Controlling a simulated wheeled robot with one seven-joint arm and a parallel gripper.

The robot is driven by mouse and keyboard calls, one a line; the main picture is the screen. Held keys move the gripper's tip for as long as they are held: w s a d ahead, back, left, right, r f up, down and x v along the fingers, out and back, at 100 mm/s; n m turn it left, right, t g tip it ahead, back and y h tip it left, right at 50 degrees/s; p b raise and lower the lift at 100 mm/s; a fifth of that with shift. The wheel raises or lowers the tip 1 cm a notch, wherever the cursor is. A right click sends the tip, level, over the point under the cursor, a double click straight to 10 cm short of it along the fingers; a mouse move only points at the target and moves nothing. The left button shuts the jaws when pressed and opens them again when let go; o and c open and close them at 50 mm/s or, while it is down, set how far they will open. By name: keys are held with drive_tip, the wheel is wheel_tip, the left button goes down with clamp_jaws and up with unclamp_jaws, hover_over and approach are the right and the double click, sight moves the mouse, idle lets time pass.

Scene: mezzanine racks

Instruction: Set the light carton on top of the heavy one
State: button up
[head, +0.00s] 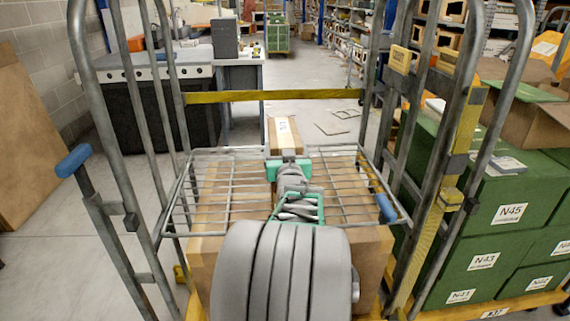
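A small brown carton (285,136) with a pale label strip on top shows just beyond my gripper, near the far edge of a wire shelf. My gripper (288,164), grey with teal parts, is at the carton's near end. Its fingertips are not clear, so I cannot tell whether it grips the carton. A large brown carton (370,245) stands lower in the roll cage and shows through the wire shelf. My arm hides its middle. I cannot tell whether the small carton rests on the wires or is held above them.
The wire shelf (232,186) lies between the cage's grey side frames (480,75). A yellow bar (270,96) crosses the cage's back. Green boxes (500,205) crowd the right. A desk (190,75) stands behind left.

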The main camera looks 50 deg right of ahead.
wheel_tip(320, 180, down, 4)
drive_tip(key=shift+d+r+b, duration=0.15)
drive_tip(key=shift+r+b, duration=0.1)
drive_tip(key=shift+b, duration=0.35)
drive_tip(key=shift+f, duration=0.15)
drive_tip(key=o, duration=1.5)
drive_tip(key=shift+o, duration=0.2)
